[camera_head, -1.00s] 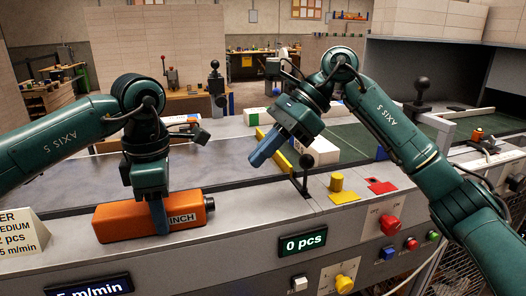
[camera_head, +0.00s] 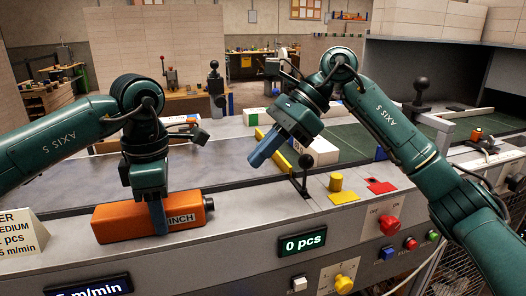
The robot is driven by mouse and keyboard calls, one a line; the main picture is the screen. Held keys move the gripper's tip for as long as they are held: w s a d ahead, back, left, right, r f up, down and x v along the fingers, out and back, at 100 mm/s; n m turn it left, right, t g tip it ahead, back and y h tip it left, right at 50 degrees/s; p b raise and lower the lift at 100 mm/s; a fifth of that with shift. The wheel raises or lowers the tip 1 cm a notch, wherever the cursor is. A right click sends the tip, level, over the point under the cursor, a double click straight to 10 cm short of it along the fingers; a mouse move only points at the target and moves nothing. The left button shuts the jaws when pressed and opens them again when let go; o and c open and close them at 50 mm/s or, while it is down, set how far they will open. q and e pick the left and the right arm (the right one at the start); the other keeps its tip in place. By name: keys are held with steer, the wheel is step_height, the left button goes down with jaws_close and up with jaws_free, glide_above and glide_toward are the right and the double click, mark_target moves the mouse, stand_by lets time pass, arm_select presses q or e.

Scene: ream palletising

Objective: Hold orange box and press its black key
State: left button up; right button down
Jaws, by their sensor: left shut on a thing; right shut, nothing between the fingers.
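The orange box (camera_head: 125,222) lies on the grey front ledge at the left, with a label ending in "INCH" on its front face. Its black key (camera_head: 209,203) sticks out of its right end. My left gripper (camera_head: 159,219) points down over the box and is shut on it, one blue finger showing across the front face. The finger hides part of the label. My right gripper (camera_head: 256,160) is shut and empty, up and to the right of the black key, clear of the box. Its blue fingers point down and left above the grey surface.
A black-knobbed lever (camera_head: 305,172), a yellow cylinder (camera_head: 336,182) and a red pad (camera_head: 381,187) stand right of the box. A display (camera_head: 302,243) reads "0 pcs". A white sign (camera_head: 20,233) stands left of the box. The grey surface behind the box is clear.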

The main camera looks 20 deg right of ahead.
mark_target(209, 205)
steer(key=shift+d, duration=0.1)
steer(key=d, duration=0.4)
steer(key=shift+s+d, duration=0.1)
steer(key=shift+d, duration=0.3)
steer(key=x, duration=0.9)
steer(key=shift+a+f, duration=0.1)
steer(key=shift+a, duration=0.05)
steer(key=a, duration=0.3)
steer(key=shift+a+f, duration=0.25)
steer(key=shift+a, duration=0.5)
